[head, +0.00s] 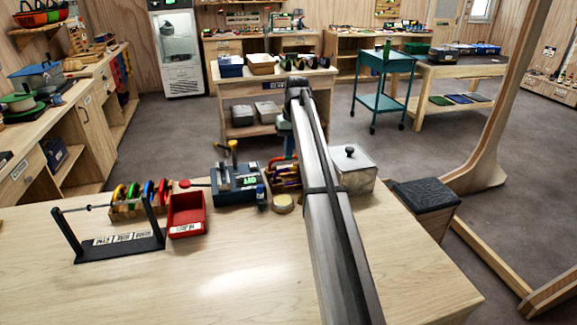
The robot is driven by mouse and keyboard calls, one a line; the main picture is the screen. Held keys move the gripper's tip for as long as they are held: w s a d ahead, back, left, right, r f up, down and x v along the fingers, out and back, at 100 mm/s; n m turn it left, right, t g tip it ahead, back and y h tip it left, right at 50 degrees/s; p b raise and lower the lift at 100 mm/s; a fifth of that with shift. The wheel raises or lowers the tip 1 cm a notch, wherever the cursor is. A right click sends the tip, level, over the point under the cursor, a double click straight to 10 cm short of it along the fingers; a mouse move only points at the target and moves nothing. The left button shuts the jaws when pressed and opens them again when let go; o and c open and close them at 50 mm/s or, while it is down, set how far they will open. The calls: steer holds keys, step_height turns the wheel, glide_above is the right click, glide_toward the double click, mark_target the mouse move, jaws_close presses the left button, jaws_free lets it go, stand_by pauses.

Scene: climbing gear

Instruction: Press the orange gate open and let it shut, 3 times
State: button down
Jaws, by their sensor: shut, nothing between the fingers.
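I cannot make out an orange gate for certain. My arm runs from the bottom edge up past the fixture's right side. My gripper is not visible; the arm's far end bends away behind its own link.
Left on the bench (230,275) are a black rod stand (120,245), a rack of coloured pieces (128,208) and a red tray (187,213). The bench front is clear.

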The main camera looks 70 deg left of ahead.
steer(key=shift+r, duration=3)
